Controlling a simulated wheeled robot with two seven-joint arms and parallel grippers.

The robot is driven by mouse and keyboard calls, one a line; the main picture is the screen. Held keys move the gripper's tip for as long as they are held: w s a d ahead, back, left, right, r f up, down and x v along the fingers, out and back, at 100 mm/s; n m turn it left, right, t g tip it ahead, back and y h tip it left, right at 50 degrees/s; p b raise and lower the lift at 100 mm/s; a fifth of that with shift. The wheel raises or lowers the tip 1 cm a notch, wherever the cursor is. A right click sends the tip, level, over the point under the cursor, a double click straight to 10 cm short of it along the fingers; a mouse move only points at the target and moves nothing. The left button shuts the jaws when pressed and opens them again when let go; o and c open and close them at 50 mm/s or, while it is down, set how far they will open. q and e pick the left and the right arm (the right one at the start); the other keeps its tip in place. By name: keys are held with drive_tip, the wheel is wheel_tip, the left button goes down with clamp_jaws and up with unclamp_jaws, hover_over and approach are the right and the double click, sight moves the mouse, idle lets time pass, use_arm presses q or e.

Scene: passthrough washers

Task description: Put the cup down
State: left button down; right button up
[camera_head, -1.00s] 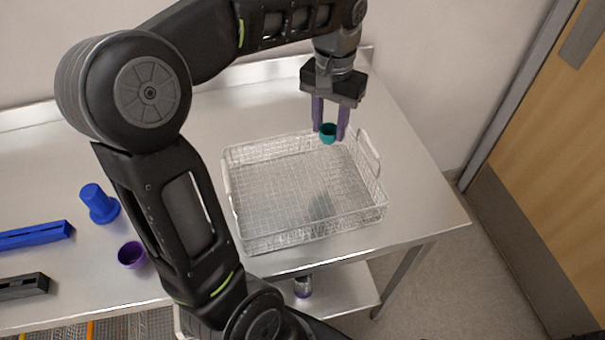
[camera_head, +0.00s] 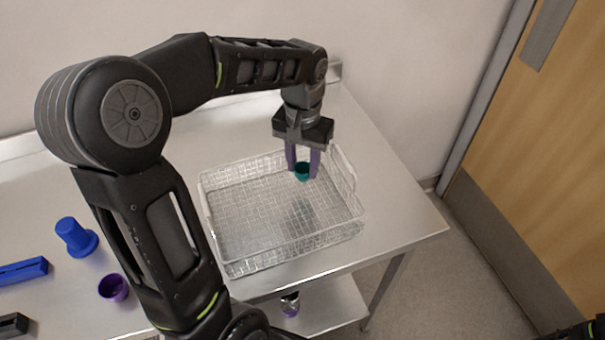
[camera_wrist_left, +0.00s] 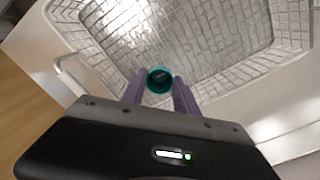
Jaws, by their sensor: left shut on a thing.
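A small teal cup (camera_head: 302,172) is between the purple fingers of my left gripper (camera_head: 303,171), which is shut on it. The cup also shows in the left wrist view (camera_wrist_left: 159,80), its round opening facing the camera, between the fingertips of the left gripper (camera_wrist_left: 160,88). In the head view the gripper points down over the back right part of a wire mesh basket (camera_head: 270,215). I cannot tell whether the cup touches the basket floor. The basket (camera_wrist_left: 95,70) fills the upper part of the wrist view. My right gripper is not seen.
The basket stands on a steel table (camera_head: 385,190). To its left are a purple cup (camera_head: 113,288), a blue flanged piece (camera_head: 76,237), a blue bar (camera_head: 22,271) and a black block (camera_head: 12,325). A purple-and-clear item (camera_head: 290,304) sits on the lower shelf. A wooden door (camera_head: 545,160) is at right.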

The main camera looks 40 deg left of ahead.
sight(303, 176)
use_arm(q)
drive_tip(key=shift+f, duration=1.9)
drive_tip(key=c, duration=0.9)
unclamp_jaws()
drive_tip(key=shift+f, duration=0.15)
drive_tip(key=shift+c, duration=0.2)
wheel_tip(303, 176, up, 12)
drive_tip(key=shift+r, duration=0.2)
